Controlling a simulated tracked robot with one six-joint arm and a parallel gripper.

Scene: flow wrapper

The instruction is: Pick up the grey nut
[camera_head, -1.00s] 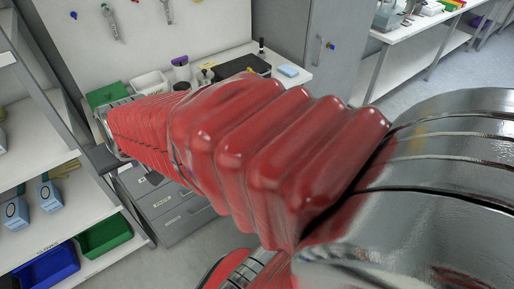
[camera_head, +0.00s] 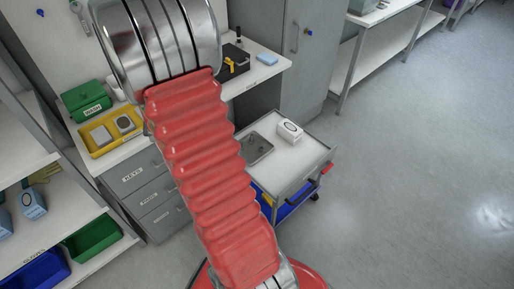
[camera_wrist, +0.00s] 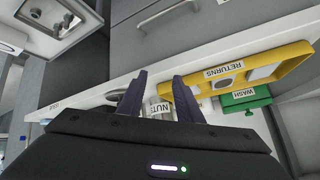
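I cannot pick out the grey nut with certainty. A metal tray (camera_head: 257,149) on the cart holds small grey pieces, too small to name in the head view. The tray shows at the upper left of the wrist view (camera_wrist: 88,17), with a small round grey piece (camera_wrist: 67,20) in it. A white container labelled NUTS (camera_wrist: 160,107) sits on the bench, partly behind my fingers. My gripper (camera_wrist: 160,75) is open, its two dark fingers apart with nothing held between them. It points toward the bench edge. In the head view my arm hides it.
A yellow RETURNS tray (camera_wrist: 299,51) holds two grey items on the bench; it shows in the head view too (camera_head: 94,152). Behind it is a green WASH box (camera_head: 85,99). A white box (camera_head: 289,131) stands on the cart (camera_head: 300,158). Floor right of the cart is clear.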

